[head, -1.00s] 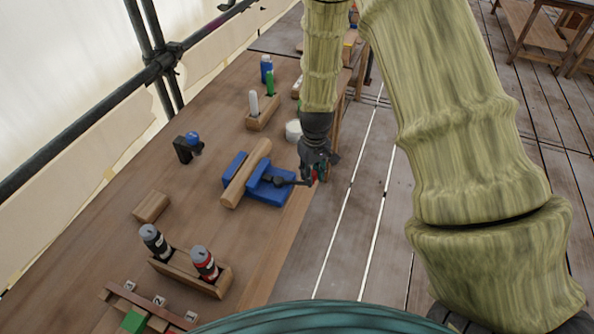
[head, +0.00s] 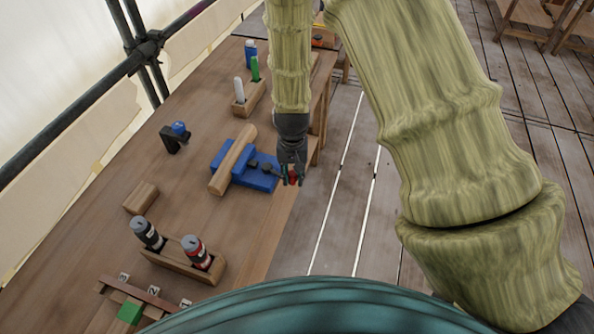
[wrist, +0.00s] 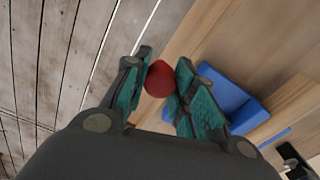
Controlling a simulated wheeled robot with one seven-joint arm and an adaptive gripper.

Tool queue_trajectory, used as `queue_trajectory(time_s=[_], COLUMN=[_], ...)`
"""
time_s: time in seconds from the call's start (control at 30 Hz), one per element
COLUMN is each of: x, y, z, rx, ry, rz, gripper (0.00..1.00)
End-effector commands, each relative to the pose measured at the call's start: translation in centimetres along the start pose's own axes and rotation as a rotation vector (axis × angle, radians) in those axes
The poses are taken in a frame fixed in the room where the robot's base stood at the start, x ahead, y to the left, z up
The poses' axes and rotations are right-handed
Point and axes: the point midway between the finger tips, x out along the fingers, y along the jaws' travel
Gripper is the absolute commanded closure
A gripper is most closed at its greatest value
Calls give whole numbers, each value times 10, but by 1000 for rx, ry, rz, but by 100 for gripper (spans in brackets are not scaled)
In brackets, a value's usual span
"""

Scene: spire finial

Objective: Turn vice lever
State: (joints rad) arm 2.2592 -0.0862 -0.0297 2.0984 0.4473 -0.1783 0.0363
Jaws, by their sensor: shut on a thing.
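The blue vice (head: 262,180) sits near the right edge of the workbench, with a round wooden bar (head: 230,165) lying across it. A dark part of the vice (head: 268,167) points right towards my gripper (head: 291,179). In the wrist view the red knob (wrist: 159,79) lies between the teal pads of my gripper (wrist: 164,64), which is shut on it. The knob also shows as a small red spot in the head view (head: 293,178). Most of the lever is hidden by my gripper. The vice's blue body (wrist: 222,95) is to the right in the wrist view.
A wooden holder with two bottles (head: 196,252) stands nearer on the workbench (head: 185,210). A wooden block (head: 141,197) and a black fixture with a blue top (head: 175,137) are left of the vice. A holder with markers (head: 248,98) stands beyond. Open floor lies right of the bench.

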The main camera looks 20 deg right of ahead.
Motion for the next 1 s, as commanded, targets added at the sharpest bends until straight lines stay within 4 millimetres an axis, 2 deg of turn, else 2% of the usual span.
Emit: queue_trajectory(time_s=[0.43,0.47,0.57,1.0], x=[0,0,0,-6], y=[-1,-1,-1,0], z=[2,1,1,0], rx=[7,7,7,8], ry=[-2,-2,-1,1], rz=[-2,-2,-2,-2], gripper=[100,70,52,51])
